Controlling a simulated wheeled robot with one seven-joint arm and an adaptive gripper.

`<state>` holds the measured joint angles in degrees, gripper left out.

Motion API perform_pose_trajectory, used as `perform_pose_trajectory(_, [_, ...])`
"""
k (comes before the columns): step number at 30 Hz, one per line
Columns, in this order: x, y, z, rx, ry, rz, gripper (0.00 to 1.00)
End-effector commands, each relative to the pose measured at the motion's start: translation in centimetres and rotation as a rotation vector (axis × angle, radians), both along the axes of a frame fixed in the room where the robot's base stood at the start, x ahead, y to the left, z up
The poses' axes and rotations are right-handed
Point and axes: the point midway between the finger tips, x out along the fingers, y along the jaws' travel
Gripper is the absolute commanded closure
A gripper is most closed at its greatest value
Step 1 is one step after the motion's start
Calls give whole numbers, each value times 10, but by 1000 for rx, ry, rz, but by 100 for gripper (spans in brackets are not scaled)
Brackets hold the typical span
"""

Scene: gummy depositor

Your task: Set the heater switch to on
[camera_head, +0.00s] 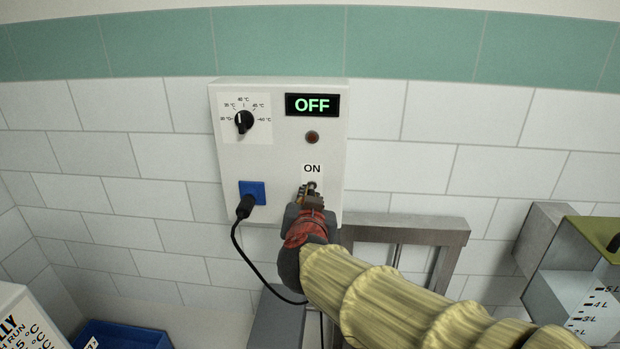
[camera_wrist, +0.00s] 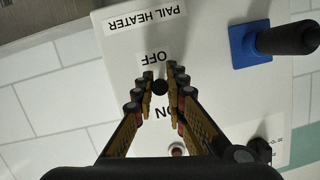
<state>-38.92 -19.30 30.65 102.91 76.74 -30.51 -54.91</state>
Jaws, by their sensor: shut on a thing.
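The white heater control box (camera_head: 280,150) is on the tiled wall. Its display (camera_head: 312,104) reads OFF in green, and the round red lamp (camera_head: 312,137) below looks dark. The heater switch sits under the ON label (camera_head: 312,168), largely hidden by my gripper (camera_head: 311,192). In the wrist view, upside down, the dark round switch lever (camera_wrist: 160,87) lies between the OFF and ON labels, close to OFF. My gripper's fingertips (camera_wrist: 159,80) are closed in around the lever from both sides. A PAIL HEATER label (camera_wrist: 145,18) is beyond it.
A temperature dial (camera_head: 244,122) is on the box's upper left. A blue socket (camera_head: 252,191) with a black plug and cable (camera_head: 240,235) is left of the switch. A grey metal frame (camera_head: 405,230) and a box with a litre scale (camera_head: 580,285) stand to the right.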

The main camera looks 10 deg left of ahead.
Motion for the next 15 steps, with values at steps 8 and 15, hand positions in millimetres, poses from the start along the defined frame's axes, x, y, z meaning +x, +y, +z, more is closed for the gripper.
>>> perform_pose_trajectory(8, [-1, 0, 11, -6, 84, 0, 100])
perform_pose_trajectory(15, [0, 0, 12, -10, 159, -1, 100])
